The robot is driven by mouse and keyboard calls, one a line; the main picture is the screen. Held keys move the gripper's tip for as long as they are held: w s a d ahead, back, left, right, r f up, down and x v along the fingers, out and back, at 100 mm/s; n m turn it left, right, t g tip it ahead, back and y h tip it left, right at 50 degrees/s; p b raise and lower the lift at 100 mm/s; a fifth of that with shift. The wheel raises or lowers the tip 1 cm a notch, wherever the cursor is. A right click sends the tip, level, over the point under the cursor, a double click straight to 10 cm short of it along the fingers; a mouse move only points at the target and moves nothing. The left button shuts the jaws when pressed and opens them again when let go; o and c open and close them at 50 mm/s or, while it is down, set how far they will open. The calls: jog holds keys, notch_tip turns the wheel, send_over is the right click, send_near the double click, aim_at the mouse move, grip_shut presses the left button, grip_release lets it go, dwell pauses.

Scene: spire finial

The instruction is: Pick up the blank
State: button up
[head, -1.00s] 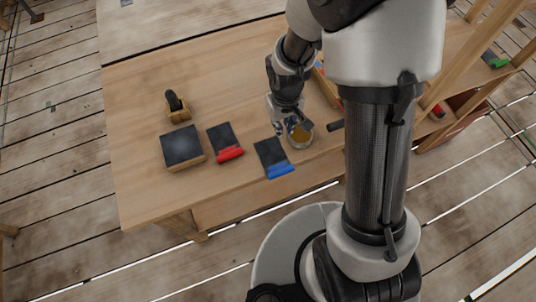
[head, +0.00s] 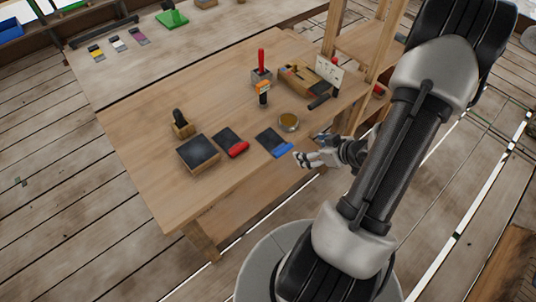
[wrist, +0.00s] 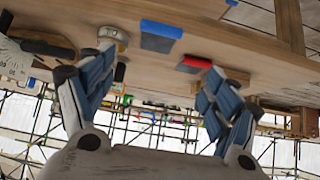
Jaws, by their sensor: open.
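No object in view is clearly marked as the blank, so I cannot tell which one it is. Candidates on the wooden table are a dark-topped block (head: 198,152) and a round tin with amber contents (head: 288,121). My gripper (head: 301,160) is at the table's front edge, just right of the blue-edged dark sheet (head: 273,142). In the wrist view my gripper (wrist: 155,92) has its two fingers spread wide with nothing between them. There the tin (wrist: 113,36), the blue-edged sheet (wrist: 161,36) and the red-edged sheet (wrist: 194,64) show beyond the fingers.
A small wooden block with a black knob (head: 181,124) stands at the table's left. Behind the tin are an orange-and-black tool (head: 263,94), a red-handled tool (head: 261,66), a wooden tray (head: 300,79) and a white card (head: 329,73).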

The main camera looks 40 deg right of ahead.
aim_at(284, 148)
jog(key=shift+o, duration=1)
jog(key=b+x, duration=0.3)
jog(key=x, duration=0.9)
jog(key=shift+d+b, duration=0.2)
jog(key=shift+b, duration=0.15)
jog(key=shift+s+f+b+x, duration=0.1)
jog(key=shift+b+x, duration=0.45)
jog(key=shift+x, duration=0.85)
jog(key=shift+s+f+b+x, duration=0.15)
jog(key=shift+b+x, duration=0.35)
jog(key=shift+x, duration=0.85)
jog(key=shift+a+r, duration=0.15)
jog(key=c, duration=1.4)
